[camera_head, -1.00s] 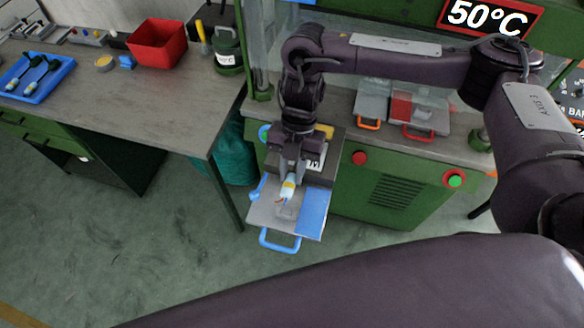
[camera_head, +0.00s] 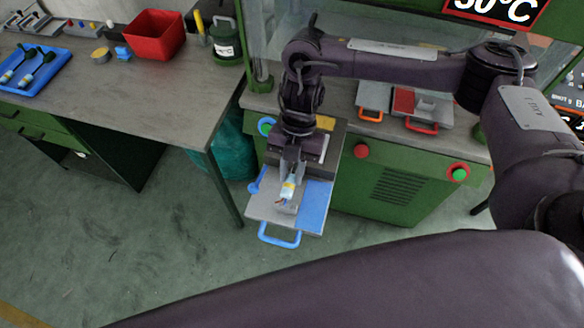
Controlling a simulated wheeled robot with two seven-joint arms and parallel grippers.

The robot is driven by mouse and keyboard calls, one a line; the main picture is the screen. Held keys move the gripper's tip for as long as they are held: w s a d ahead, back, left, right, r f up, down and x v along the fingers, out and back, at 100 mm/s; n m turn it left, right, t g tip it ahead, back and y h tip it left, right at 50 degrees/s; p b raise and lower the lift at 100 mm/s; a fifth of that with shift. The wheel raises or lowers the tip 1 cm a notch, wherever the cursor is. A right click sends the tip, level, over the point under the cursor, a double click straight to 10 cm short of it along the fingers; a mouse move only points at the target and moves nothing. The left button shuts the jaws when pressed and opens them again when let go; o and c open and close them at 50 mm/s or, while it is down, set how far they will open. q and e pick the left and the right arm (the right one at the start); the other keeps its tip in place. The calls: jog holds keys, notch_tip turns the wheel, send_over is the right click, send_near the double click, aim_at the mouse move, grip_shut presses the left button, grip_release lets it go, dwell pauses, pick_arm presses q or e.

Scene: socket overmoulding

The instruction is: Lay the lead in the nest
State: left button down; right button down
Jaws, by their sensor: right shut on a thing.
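My left gripper is not in view.
The green press (camera_head: 390,185) stands behind the plate, with a red button (camera_head: 361,151) on its front. Two plates with orange (camera_head: 371,116) and red (camera_head: 422,126) handles lie on it. On the left table are a blue tray (camera_head: 60,62) of leads and a red bin (camera_head: 157,35).

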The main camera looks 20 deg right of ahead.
jog(key=shift+f+b, duration=1.25)
jog(key=shift+f, duration=0.7)
jog(key=c, duration=1.2)
grip_release()
jog(key=shift+o, duration=0.2)
jog(key=shift+v, duration=3.9)
